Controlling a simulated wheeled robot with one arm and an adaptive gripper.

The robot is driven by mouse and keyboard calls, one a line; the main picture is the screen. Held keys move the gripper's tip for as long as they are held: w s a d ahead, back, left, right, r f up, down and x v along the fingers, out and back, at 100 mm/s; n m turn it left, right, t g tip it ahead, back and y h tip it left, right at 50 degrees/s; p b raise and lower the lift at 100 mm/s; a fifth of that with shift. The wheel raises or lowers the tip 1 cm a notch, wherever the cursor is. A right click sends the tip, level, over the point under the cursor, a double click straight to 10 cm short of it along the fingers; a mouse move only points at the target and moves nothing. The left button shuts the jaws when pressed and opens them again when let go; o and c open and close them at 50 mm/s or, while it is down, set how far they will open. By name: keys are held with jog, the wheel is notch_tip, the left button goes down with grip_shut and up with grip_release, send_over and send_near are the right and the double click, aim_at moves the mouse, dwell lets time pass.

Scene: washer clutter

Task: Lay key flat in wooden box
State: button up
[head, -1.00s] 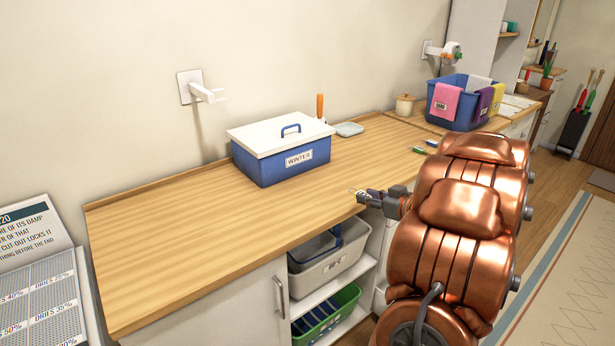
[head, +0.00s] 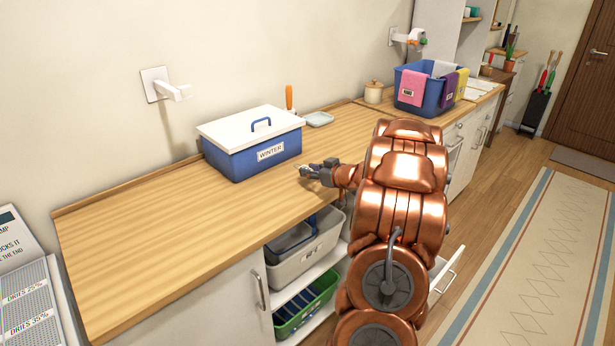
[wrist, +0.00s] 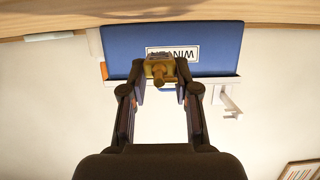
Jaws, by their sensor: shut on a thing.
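My gripper (head: 307,171) is over the wooden counter (head: 180,235), in front of and to the right of a blue box (head: 250,155) labelled WINTER. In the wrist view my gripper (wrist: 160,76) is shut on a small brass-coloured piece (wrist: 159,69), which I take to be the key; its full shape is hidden. It is seen against the blue box, whose label appears upside down there. The blue box has a closed white lid (head: 235,128) with a blue handle. I cannot make out a wooden box in either view.
A lidded pot (head: 374,93) and a blue basket with cloths (head: 432,101) are farther right. A white drawer (head: 446,270) stands open below. The counter's left part is clear.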

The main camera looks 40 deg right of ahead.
aim_at(308, 184)
jog(key=shift+w, duration=0.55)
jog(key=shift+w+d+f, duration=0.1)
jog(key=shift+w+f, duration=0.15)
jog(key=shift+f+p, duration=0.35)
jog(key=shift+f, duration=1.15)
jog(key=shift+s+f, duration=0.1)
jog(key=o, duration=1)
jog(key=b+v, duration=0.1)
jog(key=v, duration=1.1)
jog(key=shift+b, duration=0.3)
